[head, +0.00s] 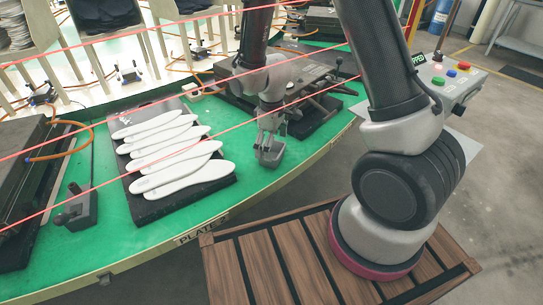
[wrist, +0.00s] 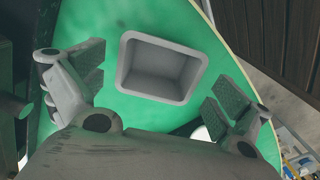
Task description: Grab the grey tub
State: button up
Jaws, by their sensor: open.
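The grey tub (wrist: 184,93) is a small, empty, open-topped rectangular box on the green table top. In the wrist view it lies just beyond and between my two spread finger pads. My gripper (wrist: 158,92) is open, with nothing between the fingers, and no finger visibly touches the tub. In the head view my gripper (head: 268,132) points down over the tub (head: 269,158), right of the insole board. The fingers partly cover the tub there, so the exact gap cannot be told.
A dark board (head: 140,207) with several white insoles (head: 190,180) lies left of the tub. A dark metal fixture (head: 315,105) stands behind and to the right. The green table's (head: 262,183) curved edge runs in front, with a wooden slatted platform (head: 270,265) below.

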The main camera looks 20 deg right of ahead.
notch_tip(320, 180, down, 3)
jog(key=shift+f, duration=0.15)
jog(key=c, duration=1.1)
